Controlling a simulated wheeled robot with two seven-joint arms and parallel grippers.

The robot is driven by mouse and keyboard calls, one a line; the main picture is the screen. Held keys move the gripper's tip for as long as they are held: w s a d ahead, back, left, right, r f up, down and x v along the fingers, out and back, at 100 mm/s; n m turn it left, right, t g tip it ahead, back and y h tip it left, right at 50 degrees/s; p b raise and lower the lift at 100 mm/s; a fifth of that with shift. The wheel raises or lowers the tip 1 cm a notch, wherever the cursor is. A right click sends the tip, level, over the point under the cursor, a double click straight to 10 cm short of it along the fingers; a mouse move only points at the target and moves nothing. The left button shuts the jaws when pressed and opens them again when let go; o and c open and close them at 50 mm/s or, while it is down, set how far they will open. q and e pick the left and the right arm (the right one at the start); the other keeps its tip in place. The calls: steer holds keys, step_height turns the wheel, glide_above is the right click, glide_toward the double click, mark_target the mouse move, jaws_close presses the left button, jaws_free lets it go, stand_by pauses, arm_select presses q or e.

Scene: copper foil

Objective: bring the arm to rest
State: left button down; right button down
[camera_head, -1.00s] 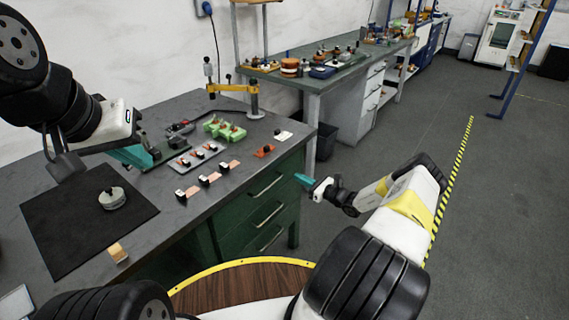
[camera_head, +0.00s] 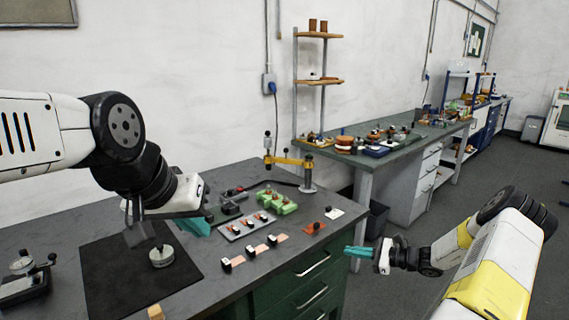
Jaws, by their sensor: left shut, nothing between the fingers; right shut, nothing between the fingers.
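My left arm comes in from the left over the workbench (camera_head: 65,228). Its gripper (camera_head: 197,226) has teal fingers, shut and empty, in front of the grey tray with small parts (camera_head: 246,226). My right gripper (camera_head: 358,251), also with teal fingers, is shut and empty in the air just right of the bench's green drawers (camera_head: 300,285). The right arm comes in from the lower right. Neither gripper holds anything.
A black mat (camera_head: 130,275) on the bench carries a round metal piece (camera_head: 161,256). Copper strips (camera_head: 253,250), green blocks (camera_head: 277,202) and a yellow-armed stand (camera_head: 290,161) are near the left gripper. Open floor (camera_head: 410,290) lies right of the bench.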

steer(key=s+a+r+n+g+h, duration=0.2)
steer(key=s+a+r+n, duration=0.2)
steer(key=r, duration=0.3)
steer(key=s+a+r+n+g+h, duration=0.2)
steer(key=s+a+r+n, duration=0.15)
steer(key=r, duration=0.35)
steer(key=s+a+r+n+g+h, duration=0.25)
steer(key=s+r+n, duration=0.2)
steer(key=r, duration=0.25)
steer(key=s+r+n+t+h, duration=0.2)
steer(key=s+r+n, duration=0.2)
steer(key=s, duration=0.6)
steer(key=s+r+n+t+h, duration=0.3)
steer(key=s+r+n, duration=0.2)
steer(key=s+r, duration=0.4)
steer(key=shift+s+a, duration=0.35)
steer(key=shift+s, duration=0.3)
